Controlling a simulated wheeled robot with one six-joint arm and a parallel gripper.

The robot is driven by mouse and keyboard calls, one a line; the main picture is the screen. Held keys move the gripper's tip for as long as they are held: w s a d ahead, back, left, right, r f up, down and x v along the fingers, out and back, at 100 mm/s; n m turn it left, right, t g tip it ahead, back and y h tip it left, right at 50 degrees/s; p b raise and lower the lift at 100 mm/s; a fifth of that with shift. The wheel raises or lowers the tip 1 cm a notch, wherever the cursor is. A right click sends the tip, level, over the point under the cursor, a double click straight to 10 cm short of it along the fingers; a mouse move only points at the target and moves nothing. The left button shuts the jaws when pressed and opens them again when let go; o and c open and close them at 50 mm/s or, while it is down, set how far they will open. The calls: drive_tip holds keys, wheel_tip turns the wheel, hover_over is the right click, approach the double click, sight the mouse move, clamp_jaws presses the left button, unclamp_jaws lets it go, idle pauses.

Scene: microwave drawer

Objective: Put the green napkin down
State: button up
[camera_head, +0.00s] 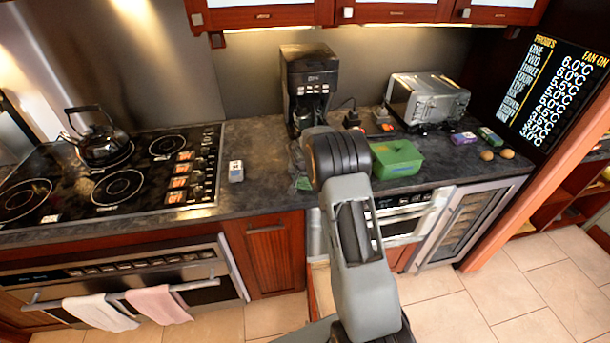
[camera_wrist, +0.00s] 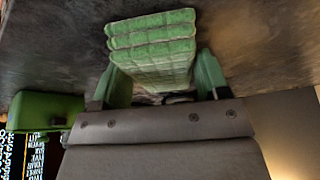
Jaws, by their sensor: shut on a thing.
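The green napkin (camera_wrist: 152,38) is a folded, quilted light-green block in the wrist view. My gripper (camera_wrist: 162,80) is shut on it, with one green finger on each side. The napkin's far end sticks out past the fingers over the dark countertop (camera_wrist: 60,60). I cannot tell whether it touches the counter. In the head view my arm hides most of the gripper, and only a small green patch shows left of the arm, low over the countertop (camera_head: 262,150).
A green box (camera_head: 397,159) stands right of my arm. A black coffee maker (camera_head: 308,85) is behind it, and a silver toaster oven (camera_head: 428,99) is at the back right. The stove (camera_head: 110,185) is left, with a small white item (camera_head: 236,171) beside it.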

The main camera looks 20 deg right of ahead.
drive_tip(key=shift+f, duration=0.1)
drive_tip(key=o, duration=0.4)
drive_tip(key=shift+f, duration=0.1)
drive_tip(key=o, duration=0.4)
drive_tip(key=shift+o, duration=0.2)
